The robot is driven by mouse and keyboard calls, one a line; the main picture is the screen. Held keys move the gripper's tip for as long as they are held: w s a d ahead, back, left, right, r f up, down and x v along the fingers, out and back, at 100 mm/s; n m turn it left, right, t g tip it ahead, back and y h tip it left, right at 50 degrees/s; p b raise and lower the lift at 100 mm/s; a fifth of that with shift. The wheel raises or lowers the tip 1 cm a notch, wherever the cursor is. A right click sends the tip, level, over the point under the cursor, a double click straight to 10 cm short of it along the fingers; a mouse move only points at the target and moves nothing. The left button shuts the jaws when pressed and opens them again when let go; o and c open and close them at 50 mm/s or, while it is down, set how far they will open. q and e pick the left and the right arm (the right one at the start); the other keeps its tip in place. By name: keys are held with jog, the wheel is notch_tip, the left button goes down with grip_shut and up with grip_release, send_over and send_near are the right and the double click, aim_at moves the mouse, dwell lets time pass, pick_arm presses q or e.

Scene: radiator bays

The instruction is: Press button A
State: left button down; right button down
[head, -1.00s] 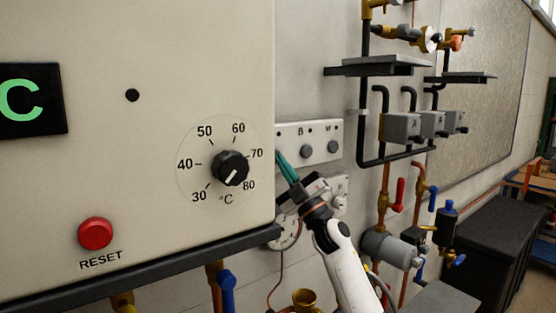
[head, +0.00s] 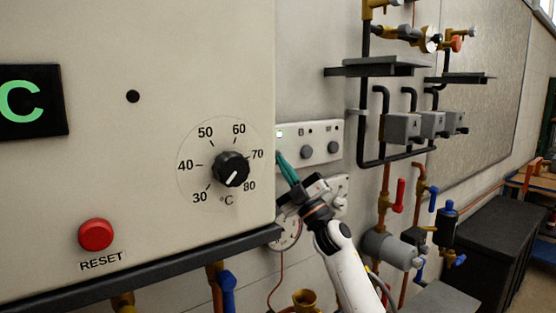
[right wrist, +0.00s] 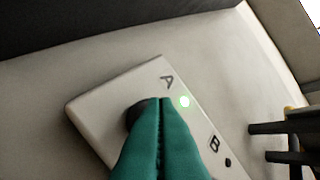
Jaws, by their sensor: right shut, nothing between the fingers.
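A white button panel (head: 320,138) is on the wall just right of the boiler casing. In the right wrist view it bears the letters A and B, and a lit greenish-white lamp (right wrist: 184,102) beside A; the lit lamp also shows in the head view (head: 280,133). Dark button A (right wrist: 134,115) is below its letter, largely hidden by my fingers. My right gripper (right wrist: 160,101) is shut and empty, its green fingertips over button A; contact itself is hidden. It also shows at the panel's left end in the head view (head: 280,156). My left gripper is not in view.
The boiler casing (head: 130,165), with a temperature dial (head: 231,169) and red RESET button (head: 95,234), stands close left of my right gripper. Pipes with a red-handled valve (head: 399,195) and grey boxes (head: 402,127) are to the right. A round gauge (head: 287,233) hangs below.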

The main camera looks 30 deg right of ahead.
jog(key=s+p, duration=0.1)
jog(key=s, duration=0.5)
jog(key=shift+d, duration=0.25)
